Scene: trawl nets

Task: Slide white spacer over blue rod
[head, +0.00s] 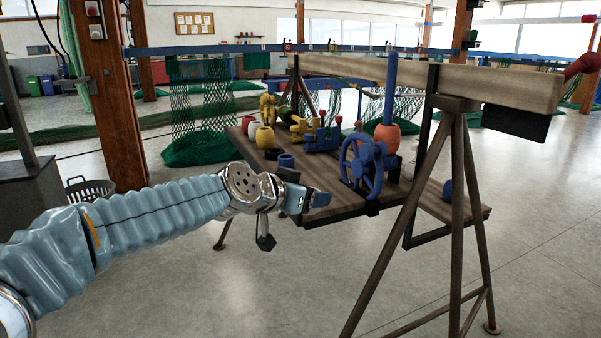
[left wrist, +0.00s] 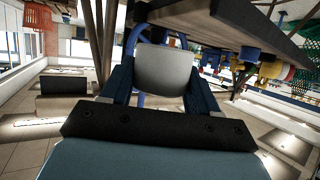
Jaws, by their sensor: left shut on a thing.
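The blue rod (head: 390,90) stands upright at the right end of the wooden bench, rising out of an orange rounded piece (head: 387,137). My left gripper (head: 318,199) is at the bench's near edge, low and to the left of the rod, apart from it. In the left wrist view my left gripper (left wrist: 165,92) is shut on the white spacer (left wrist: 165,70), a pale block-like shape between its blue fingers. The spacer is hidden in the head view. My right gripper is in neither view.
A blue handwheel (head: 362,166) stands on the bench (head: 325,213) in front of the rod. Several floats and blue and yellow fittings sit farther back. A thick beam (head: 450,82) on a trestle runs behind the rod. Open floor lies in front.

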